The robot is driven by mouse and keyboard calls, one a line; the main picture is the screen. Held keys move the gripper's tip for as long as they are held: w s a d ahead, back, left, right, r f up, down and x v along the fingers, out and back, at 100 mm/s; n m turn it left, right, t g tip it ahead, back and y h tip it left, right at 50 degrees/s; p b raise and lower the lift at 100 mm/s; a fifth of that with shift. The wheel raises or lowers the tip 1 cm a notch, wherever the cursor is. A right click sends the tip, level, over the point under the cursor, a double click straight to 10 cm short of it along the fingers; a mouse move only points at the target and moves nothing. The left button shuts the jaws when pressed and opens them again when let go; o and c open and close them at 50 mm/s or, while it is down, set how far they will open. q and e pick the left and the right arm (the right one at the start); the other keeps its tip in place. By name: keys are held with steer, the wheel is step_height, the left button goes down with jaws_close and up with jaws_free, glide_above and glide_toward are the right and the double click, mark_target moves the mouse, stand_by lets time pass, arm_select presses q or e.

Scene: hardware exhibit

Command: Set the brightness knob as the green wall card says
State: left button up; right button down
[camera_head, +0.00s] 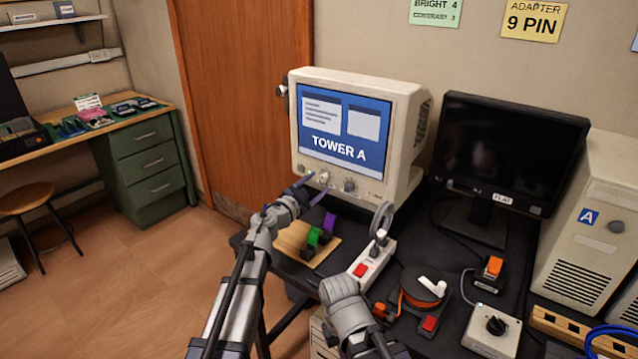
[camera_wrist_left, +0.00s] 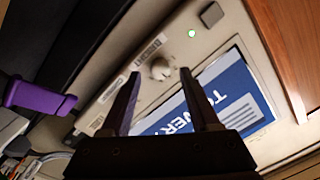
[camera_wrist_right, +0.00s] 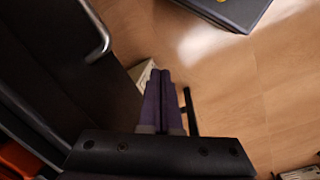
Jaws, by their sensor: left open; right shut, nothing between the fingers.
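The green wall card (camera_head: 436,12) at the top reads "BRIGHT 4" and, below, "CONTRAST 3". The beige monitor (camera_head: 405,130) shows "TOWER A" on its blue screen. My left gripper (camera_head: 313,188) is open at the monitor's lower front. In the left wrist view one knob (camera_wrist_left: 160,69) shows just beyond and between the open fingertips, with no clear contact. My right gripper (camera_wrist_right: 160,72) is shut and empty, pointing over the floor.
Below the monitor, a wooden board (camera_head: 292,238) holds purple and green pieces. A power strip (camera_head: 372,264), an orange cable reel (camera_head: 416,288) and a knob box (camera_head: 492,330) crowd the desk. A dark flat monitor (camera_head: 508,150) stands at right. Open floor lies left.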

arm_select(q)
steer(key=shift+x, duration=0.95)
jaws_close()
